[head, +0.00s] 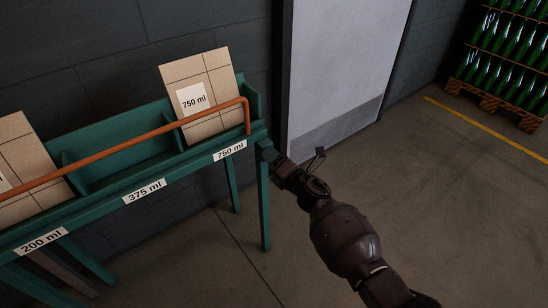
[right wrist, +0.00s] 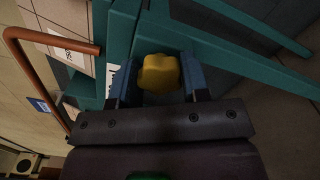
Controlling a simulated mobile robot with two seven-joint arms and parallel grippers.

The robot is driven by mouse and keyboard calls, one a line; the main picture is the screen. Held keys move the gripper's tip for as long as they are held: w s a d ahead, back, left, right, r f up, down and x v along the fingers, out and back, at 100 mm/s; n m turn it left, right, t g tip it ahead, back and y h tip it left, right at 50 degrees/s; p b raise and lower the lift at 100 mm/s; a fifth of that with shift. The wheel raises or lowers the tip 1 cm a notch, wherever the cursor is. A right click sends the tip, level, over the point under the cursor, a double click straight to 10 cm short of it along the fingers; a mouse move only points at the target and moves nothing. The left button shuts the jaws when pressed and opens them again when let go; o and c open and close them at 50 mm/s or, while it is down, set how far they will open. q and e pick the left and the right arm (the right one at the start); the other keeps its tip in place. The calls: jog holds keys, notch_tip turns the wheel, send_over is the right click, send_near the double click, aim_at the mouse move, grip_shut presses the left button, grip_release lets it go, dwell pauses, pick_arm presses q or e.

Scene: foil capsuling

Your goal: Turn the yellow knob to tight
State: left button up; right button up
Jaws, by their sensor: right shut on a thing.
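The yellow knob (right wrist: 160,73) shows in the right wrist view, at the end of the green rack. My right gripper (right wrist: 158,78) is shut on it, with one finger on each side of the lobed knob. In the head view my right gripper (head: 273,158) is at the right end of the rack, just under the "750 ml" label (head: 230,150). The knob itself is hidden there. Any marking for tight is not visible, so I cannot tell how far the knob is turned. My left gripper is not in view.
The green rack (head: 105,203) holds tilted cartons, one marked "750 ml" (head: 211,119), behind an orange rail (head: 248,118). A grey door (head: 345,65) stands behind. Bottles on a pallet (head: 500,60) are far right. The floor right of the rack is clear.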

jog(key=m, duration=0.3)
jog(key=shift+m+p, duration=0.35)
jog(key=shift+m, duration=0.05)
jog(key=m, duration=0.2)
jog(key=shift+m, duration=0.3)
jog(key=m+p, duration=0.1)
jog(key=m, duration=0.1)
jog(key=shift+m, duration=0.4)
jog(key=m, duration=0.2)
jog(key=shift+m, duration=0.8)
jog(key=m, duration=0.3)
jog(key=shift+m+p, duration=0.3)
jog(key=shift+p, duration=0.05)
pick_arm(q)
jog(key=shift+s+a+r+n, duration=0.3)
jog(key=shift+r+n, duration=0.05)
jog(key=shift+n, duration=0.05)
pick_arm(e)
jog(key=shift+m, duration=1.9)
